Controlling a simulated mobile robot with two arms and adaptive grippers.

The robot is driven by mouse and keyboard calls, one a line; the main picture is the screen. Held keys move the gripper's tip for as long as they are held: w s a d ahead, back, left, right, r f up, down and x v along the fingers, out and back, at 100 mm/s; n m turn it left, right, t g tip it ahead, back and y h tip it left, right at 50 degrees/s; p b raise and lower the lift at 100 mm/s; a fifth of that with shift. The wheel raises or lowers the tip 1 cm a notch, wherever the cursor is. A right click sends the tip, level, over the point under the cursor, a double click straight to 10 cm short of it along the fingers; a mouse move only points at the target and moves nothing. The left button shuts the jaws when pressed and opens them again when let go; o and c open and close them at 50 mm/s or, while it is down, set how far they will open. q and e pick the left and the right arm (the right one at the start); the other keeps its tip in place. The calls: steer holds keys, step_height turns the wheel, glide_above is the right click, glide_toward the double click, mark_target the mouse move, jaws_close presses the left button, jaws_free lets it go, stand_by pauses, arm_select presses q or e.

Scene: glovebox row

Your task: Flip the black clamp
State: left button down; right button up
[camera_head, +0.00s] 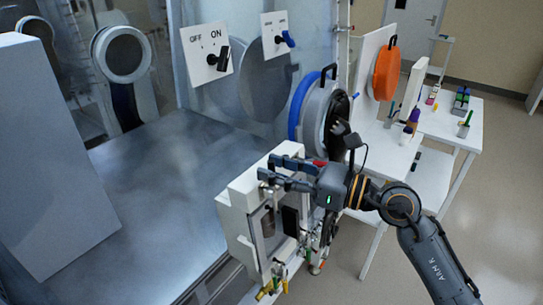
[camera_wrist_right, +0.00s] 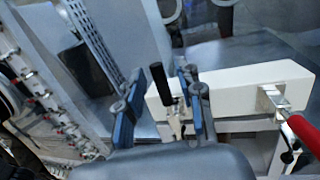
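The black clamp (camera_wrist_right: 160,84) is a toggle clamp with a black handle, mounted on the white box (camera_wrist_right: 240,88). In the right wrist view its handle stands up, slightly tilted, between the two blue-padded fingers of my right gripper (camera_wrist_right: 161,93). The fingers are spread, with visible gaps to the handle. In the head view my right gripper (camera_head: 270,168) is over the top of the white box (camera_head: 237,190) and hides the black clamp there. My left gripper is in neither view.
A red-handled clamp (camera_wrist_right: 303,132) is at the other end of the box; its red handle also shows in the head view (camera_head: 319,162). A round port (camera_head: 318,118) stands behind. The glovebox wall with ON/OFF switch (camera_head: 209,52) is to the left. A white table (camera_head: 452,122) is at right.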

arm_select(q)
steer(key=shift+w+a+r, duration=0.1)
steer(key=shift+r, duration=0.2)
arm_select(e)
steer(key=shift+w+a, duration=0.3)
steer(key=shift+a, duration=0.35)
jaws_close()
